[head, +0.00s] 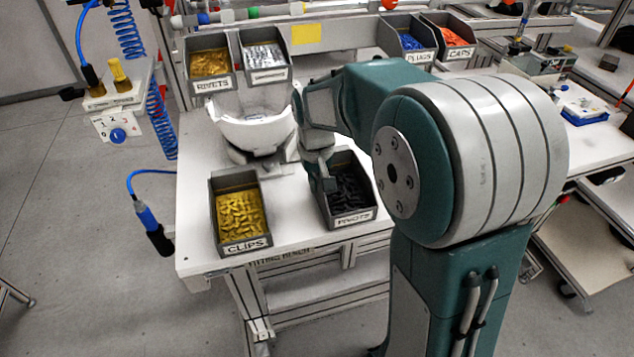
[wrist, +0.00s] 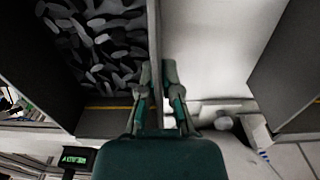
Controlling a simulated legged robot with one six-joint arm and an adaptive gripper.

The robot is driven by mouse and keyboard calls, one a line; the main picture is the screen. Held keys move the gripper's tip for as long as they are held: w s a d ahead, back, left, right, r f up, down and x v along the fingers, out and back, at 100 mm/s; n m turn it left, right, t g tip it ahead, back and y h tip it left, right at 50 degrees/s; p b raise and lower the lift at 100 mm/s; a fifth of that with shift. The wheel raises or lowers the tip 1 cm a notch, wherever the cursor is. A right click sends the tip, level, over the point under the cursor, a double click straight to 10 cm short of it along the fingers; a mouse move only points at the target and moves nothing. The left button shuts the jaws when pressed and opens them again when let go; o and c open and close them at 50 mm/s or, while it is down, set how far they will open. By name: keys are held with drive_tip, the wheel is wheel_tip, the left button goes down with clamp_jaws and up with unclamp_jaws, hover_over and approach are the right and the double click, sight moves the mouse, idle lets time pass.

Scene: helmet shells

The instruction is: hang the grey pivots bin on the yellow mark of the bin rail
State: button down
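The grey pivots bin (head: 349,219), filled with black parts, is at the right of the white bench, its label facing the front. My gripper (head: 324,183) points down at the bin's left side wall. In the wrist view my gripper (wrist: 158,75) has one finger on each side of the bin's wall (wrist: 154,40), with no clear gap, so it looks shut on it. The black parts fill the upper left there. The yellow mark (head: 306,34) shows on the rail at the back, between the hung bins, with a bare space below it.
The rivets bin (head: 211,84) and another grey bin (head: 266,75) hang left of the mark; the plugs bin (head: 412,55) and caps bin (head: 456,53) hang right. A white helmet shell (head: 254,130) stands mid-bench. The clips bin (head: 244,246) stands front left.

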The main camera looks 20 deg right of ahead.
drive_tip(key=shift+f, duration=0.1)
drive_tip(key=c, duration=0.8)
unclamp_jaws()
wheel_tip(320, 180, up, 11)
drive_tip(key=s+f+t, duration=0.1)
drive_tip(key=s+t, duration=0.4)
drive_tip(key=s, duration=1.6)
drive_tip(key=shift+t, duration=0.3)
